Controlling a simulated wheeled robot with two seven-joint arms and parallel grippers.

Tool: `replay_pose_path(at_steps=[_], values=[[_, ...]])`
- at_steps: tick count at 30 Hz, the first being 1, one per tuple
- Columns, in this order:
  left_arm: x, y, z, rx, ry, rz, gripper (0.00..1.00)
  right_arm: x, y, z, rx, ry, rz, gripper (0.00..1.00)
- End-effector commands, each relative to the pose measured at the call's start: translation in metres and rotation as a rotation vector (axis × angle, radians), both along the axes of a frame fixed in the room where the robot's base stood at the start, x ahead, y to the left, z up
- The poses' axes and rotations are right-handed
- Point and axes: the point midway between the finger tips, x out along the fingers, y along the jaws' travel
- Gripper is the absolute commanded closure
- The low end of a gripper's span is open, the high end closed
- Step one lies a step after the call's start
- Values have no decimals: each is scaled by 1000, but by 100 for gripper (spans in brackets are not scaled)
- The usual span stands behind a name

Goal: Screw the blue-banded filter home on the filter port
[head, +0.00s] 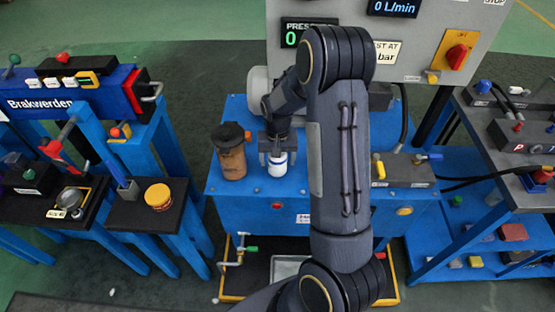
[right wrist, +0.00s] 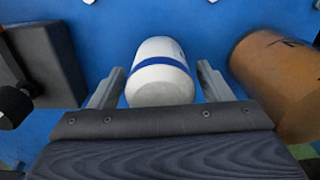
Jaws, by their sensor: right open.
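The white filter with a blue band (head: 277,166) is on the blue stand, under my right gripper (head: 278,148). In the right wrist view the filter (right wrist: 160,82) sits between the two fingers of my right gripper (right wrist: 160,72), with a gap on each side. The fingers are open and I see no contact. I cannot make out the filter port; the gripper and filter may hide it. My left gripper is not in view.
A brown canister with a dark top (head: 232,158) stands close left of the filter, and in the right wrist view it (right wrist: 280,80) is near the right finger. A grey gauge panel (head: 420,60) rises behind the blue stand (head: 250,197). Side benches stand left and right.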

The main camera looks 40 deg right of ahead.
Motion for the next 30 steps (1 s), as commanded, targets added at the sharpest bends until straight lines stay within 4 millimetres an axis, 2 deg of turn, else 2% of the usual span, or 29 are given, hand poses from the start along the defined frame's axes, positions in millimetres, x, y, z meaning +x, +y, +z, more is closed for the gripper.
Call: replay_pose_path(at_steps=[5, 10, 16, 22, 25, 30], values=[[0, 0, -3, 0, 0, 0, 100, 0, -1, 0, 0, -2, 146, 28], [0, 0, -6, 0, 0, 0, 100, 0, 0, -1, 1, 0, 415, 28], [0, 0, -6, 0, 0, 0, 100, 0, 0, 0, 0, -1, 594, 28], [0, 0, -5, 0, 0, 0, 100, 0, 0, 1, 0, -1, 897, 28], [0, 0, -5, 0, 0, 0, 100, 0, 0, 1, 0, -1, 968, 28], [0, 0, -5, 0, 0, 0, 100, 0, 0, 0, -1, 0, 974, 28]])
